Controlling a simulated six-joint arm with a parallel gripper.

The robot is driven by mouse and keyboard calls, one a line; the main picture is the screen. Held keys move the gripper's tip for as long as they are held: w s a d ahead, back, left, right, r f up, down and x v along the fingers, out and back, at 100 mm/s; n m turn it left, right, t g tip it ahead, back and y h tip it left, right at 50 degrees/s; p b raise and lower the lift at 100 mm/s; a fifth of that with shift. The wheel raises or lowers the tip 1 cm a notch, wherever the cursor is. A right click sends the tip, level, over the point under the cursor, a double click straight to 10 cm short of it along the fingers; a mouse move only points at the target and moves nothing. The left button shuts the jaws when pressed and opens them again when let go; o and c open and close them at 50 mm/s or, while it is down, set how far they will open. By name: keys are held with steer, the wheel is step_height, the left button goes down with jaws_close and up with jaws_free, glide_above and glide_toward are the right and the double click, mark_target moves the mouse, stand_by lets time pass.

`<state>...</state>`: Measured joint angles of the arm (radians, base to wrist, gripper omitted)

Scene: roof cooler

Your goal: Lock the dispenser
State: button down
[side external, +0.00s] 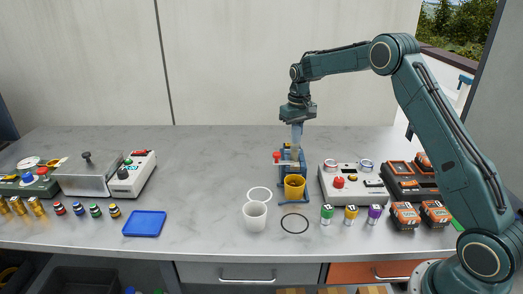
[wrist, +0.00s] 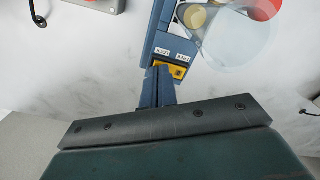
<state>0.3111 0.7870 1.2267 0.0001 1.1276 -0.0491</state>
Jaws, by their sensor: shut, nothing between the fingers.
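The dispenser (side external: 285,158) is a blue stand on the counter, with a red knob (side external: 277,155) on its left side and a yellow cup (side external: 294,187) in its lower part. My gripper (side external: 297,124) is above the dispenser, pointing down. In the wrist view its blue fingers (wrist: 158,74) are together and empty, at the yellow piece. I cannot tell whether they touch it.
A white cup (side external: 255,216) and a dark ring (side external: 295,223) are in front of the dispenser. A white control box (side external: 350,186) stands close on its right. A blue tray (side external: 145,223) lies further left. The counter between tray and dispenser is mostly clear.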

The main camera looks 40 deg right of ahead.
steer(key=shift+f, duration=0.15)
steer(key=shift+r, duration=3.5)
steer(key=shift+r, duration=0.1)
